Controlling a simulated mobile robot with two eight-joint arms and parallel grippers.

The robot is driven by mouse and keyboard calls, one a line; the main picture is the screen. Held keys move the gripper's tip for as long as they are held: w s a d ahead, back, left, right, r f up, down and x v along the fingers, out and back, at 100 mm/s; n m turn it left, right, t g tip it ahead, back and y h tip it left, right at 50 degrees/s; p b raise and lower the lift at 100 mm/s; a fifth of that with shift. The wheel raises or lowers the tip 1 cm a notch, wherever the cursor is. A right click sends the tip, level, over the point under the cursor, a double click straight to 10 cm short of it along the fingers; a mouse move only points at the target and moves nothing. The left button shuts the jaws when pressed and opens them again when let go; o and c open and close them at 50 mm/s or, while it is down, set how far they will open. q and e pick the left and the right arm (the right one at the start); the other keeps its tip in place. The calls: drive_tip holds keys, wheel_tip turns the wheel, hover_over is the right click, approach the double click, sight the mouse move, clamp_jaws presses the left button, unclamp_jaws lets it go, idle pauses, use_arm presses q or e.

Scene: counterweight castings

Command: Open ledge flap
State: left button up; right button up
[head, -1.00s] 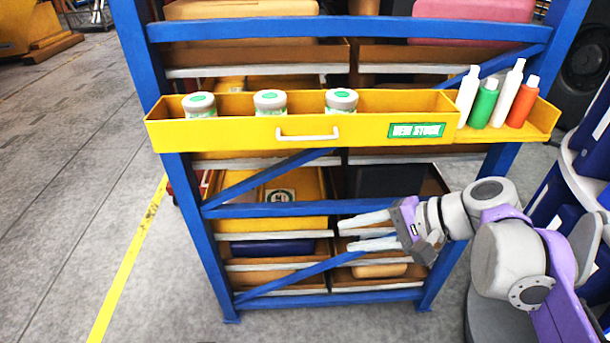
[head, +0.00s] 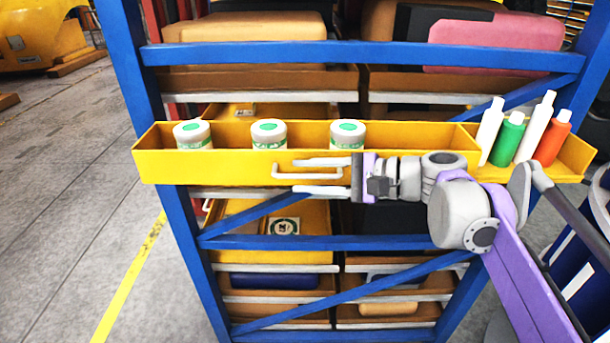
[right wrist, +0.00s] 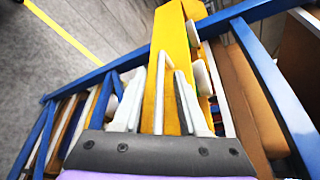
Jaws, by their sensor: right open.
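The yellow ledge flap (head: 220,171) is the long front face of a yellow ledge on the blue rack, and it stands upright. A white bar handle (head: 281,176) sits near its middle. My right gripper (head: 297,176) is open, with one finger above the handle and one below it. In the right wrist view the handle (right wrist: 161,80) lies between the two open fingers (right wrist: 161,72), with no clear contact. My left gripper is not in view.
Three white jars with green lids (head: 268,134) stand in the ledge behind the flap. Several bottles, white, green (head: 507,140) and orange, stand at its right end. Blue rack beams (head: 330,243) run below and above. The floor at left is open.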

drive_tip(key=shift+w+a+f, duration=0.1)
drive_tip(key=shift+a, duration=0.3)
clamp_jaws()
idle(1.2)
